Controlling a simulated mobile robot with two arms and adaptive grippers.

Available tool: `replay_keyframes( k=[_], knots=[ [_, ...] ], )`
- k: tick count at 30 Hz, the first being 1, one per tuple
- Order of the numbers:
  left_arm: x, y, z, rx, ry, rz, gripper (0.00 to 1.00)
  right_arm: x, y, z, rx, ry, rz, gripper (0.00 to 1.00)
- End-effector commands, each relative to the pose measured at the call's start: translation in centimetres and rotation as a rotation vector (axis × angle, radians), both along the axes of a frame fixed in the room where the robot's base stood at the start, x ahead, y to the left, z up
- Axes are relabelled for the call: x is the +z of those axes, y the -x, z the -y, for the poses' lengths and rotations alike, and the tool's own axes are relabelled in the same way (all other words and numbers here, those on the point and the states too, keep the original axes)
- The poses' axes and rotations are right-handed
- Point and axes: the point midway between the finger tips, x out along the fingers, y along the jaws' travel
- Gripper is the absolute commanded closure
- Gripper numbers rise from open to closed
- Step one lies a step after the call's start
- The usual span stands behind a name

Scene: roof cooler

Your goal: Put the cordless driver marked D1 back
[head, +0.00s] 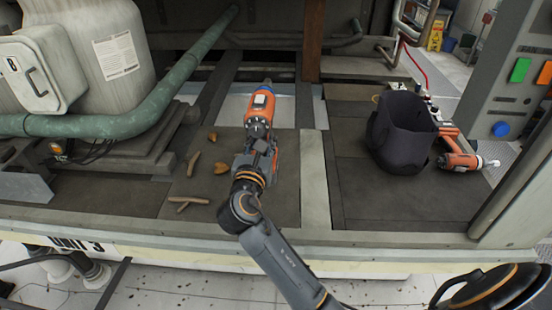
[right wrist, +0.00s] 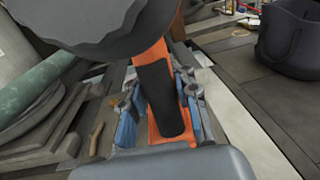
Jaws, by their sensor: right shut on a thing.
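An orange and black cordless driver (head: 263,101) is held above the dark deck near the middle of the head view. My right gripper (head: 258,150) is shut on it. In the right wrist view the fingers of my right gripper (right wrist: 162,105) stand on both sides of the black grip of the driver (right wrist: 158,90). I cannot read a mark on it. A second orange driver (head: 462,161) lies on the deck at the right, beside a dark open bag (head: 400,135). The bag also shows in the right wrist view (right wrist: 290,45). My left gripper is not in view.
Brown leaves and sticks (head: 193,163) lie on the deck left of my right gripper. A green pipe (head: 150,112) and a pale tank (head: 95,50) stand at the left. A grey panel with coloured buttons (head: 515,100) stands at the right. The deck between gripper and bag is clear.

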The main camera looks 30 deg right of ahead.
Motion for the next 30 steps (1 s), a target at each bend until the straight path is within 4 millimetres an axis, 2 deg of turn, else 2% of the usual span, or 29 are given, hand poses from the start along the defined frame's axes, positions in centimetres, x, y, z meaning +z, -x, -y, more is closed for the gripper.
replay_keyframes(
  k=[1, 10, 15, 19, 26, 30],
  knots=[
    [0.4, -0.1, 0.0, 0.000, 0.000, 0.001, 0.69, 0.1, -0.1, 1.2, -0.003, 0.009, 0.006, 1.00],
    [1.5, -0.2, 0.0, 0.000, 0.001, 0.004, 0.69, -2.6, -0.9, 7.3, -0.001, 0.010, 0.005, 1.00],
    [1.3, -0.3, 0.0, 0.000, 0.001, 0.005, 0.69, -5.6, -1.2, 9.5, 0.000, 0.009, 0.003, 1.00],
    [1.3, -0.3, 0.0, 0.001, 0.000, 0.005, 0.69, -7.0, -1.3, 10.7, 0.001, 0.007, 0.006, 1.00],
    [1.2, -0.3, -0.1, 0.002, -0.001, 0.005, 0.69, -8.0, -1.5, 11.6, 0.001, 0.007, 0.009, 1.00],
    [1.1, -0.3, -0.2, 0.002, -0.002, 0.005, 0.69, -9.8, -1.5, 12.2, 0.001, 0.006, 0.004, 1.00]
  ],
)
